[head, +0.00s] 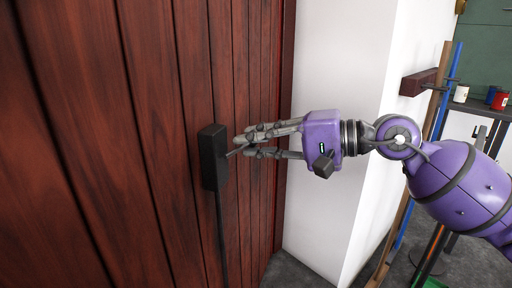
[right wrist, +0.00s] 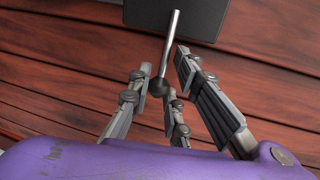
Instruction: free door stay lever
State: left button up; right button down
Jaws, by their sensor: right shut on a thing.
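The door stay is a black box (head: 210,158) fixed to the reddish wooden door. Its lever (head: 231,153) is a thin metal rod that sticks out toward my right gripper. In the right wrist view the lever (right wrist: 171,42) runs from the dark box (right wrist: 190,14) down to a dark round knob between the fingers. My right gripper (head: 243,146) is shut on the lever at its knob end, with the fingertips close to the box. The fingers partly hide the lever in the head view. My left gripper is not in view.
A dark rod (head: 222,240) runs down from the box along the door planks (head: 110,150). A white wall (head: 340,60) stands right of the door. Long poles (head: 437,110) and a shelf with cans (head: 498,101) are farther right. Grey floor (head: 295,272) shows below.

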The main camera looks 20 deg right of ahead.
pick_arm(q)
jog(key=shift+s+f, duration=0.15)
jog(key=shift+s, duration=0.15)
pick_arm(e)
jog(key=shift+r, duration=0.45)
jog(key=c, duration=1.8)
grip_release()
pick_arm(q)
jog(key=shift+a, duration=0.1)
pick_arm(e)
jog(key=shift+s, duration=0.1)
jog(key=shift+f, duration=0.1)
jog(key=v, duration=1.2)
jog(key=shift+s+a, duration=0.2)
